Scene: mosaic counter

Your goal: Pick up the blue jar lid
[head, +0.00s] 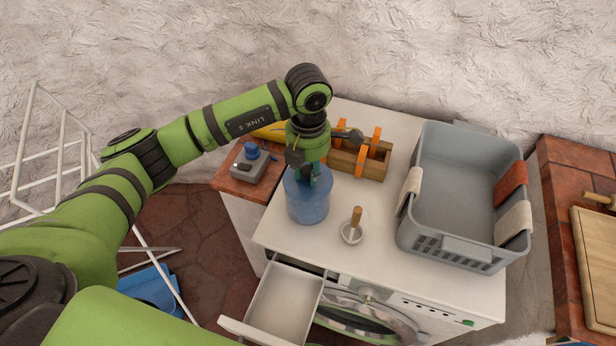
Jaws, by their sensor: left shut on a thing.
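A blue jar (307,208) stands upright on the white top of the washing machine, near its left edge. Its round blue lid (324,181) is at the top of the jar, partly hidden by my fingers. My left gripper (308,174) points down from above and is shut on the lid. I cannot tell whether the lid is seated on the jar or just clear of it. My right gripper is not in view.
A wooden tool caddy (372,165) with orange handles stands behind the jar. A small pot with a wooden handle (353,230) is to its right, then a grey laundry basket (450,245). An open drawer (284,305) juts out in front. A grey box (249,170) lies left.

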